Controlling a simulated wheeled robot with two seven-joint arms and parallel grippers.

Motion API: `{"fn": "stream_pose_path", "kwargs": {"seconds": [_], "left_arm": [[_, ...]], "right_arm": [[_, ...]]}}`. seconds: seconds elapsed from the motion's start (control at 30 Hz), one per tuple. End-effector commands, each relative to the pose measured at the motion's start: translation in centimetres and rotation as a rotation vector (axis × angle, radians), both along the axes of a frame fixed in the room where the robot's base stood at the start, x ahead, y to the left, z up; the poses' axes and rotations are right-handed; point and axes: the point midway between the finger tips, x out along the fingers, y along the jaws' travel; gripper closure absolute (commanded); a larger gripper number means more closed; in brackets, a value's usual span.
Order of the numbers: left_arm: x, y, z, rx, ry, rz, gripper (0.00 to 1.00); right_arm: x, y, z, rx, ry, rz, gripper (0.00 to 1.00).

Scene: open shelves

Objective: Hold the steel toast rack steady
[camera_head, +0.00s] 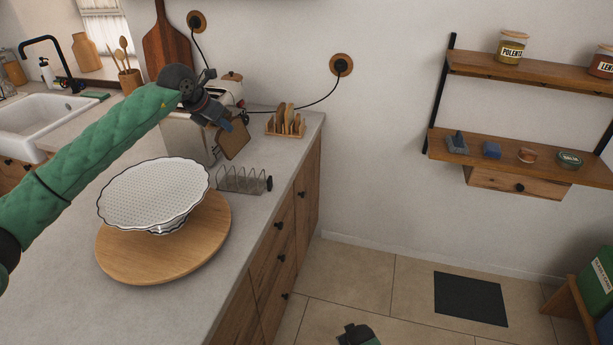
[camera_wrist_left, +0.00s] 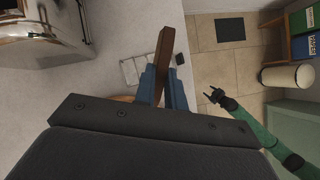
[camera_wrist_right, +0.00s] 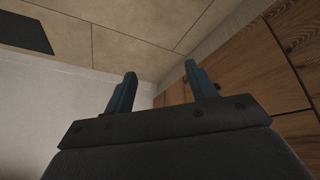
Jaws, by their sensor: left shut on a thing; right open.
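The steel toast rack (camera_head: 240,180), a row of wire loops with a dark block at its right end, stands on the grey counter. It also shows partly in the left wrist view (camera_wrist_left: 130,72), behind my left gripper's fingers. My left gripper (camera_head: 222,122) is shut on a slice of toast (camera_head: 234,141), held above and behind the rack, apart from it. In the left wrist view the slice (camera_wrist_left: 166,45) is seen edge-on between the blue fingers. My right gripper (camera_wrist_right: 160,85) is open and empty, low over the floor beside the counter, away from the rack.
A white dotted cake stand (camera_head: 150,190) on a round wooden board (camera_head: 200,250) stands in front of the rack. A toaster (camera_head: 188,138) is behind my left gripper. A wooden holder (camera_head: 285,125) with upright pieces stands at the back. Shelves (camera_head: 500,150) hang at the right.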

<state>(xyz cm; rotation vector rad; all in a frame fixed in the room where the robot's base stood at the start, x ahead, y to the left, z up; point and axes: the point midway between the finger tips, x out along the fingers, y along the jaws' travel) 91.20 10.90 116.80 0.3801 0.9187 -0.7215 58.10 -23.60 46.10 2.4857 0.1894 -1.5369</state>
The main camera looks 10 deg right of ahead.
Motion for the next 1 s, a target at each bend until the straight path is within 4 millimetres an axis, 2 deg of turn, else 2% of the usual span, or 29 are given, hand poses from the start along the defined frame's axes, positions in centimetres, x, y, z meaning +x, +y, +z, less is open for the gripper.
{"fn": "stream_pose_path", "kwargs": {"seconds": [0.03, 0.1, 0.27, 0.4, 0.67, 1.0], "left_arm": [[0.0, 0.0, 0.0, 0.000, 0.000, 0.000, 1.00], [0.0, 0.0, 0.0, 0.000, 0.000, 0.000, 1.00], [0.0, 0.0, 0.0, 0.000, 0.000, 0.000, 1.00], [0.0, 0.0, 0.0, 0.000, 0.000, 0.000, 1.00], [0.0, 0.0, 0.0, 0.000, 0.000, 0.000, 1.00], [0.0, 0.0, 0.0, 0.000, 0.000, 0.000, 1.00]], "right_arm": [[2.4, -0.4, 1.4, -0.008, -0.027, 0.006, 0.44], [5.2, -0.9, 3.2, -0.019, -0.060, 0.014, 0.44], [11.3, -2.0, 7.7, -0.057, -0.138, 0.037, 0.44], [16.3, -3.3, 12.0, -0.108, -0.207, 0.059, 0.44], [24.7, -5.5, 20.8, -0.225, -0.360, 0.106, 0.44], [34.0, -7.4, 34.1, -0.393, -0.622, 0.175, 0.44]]}}
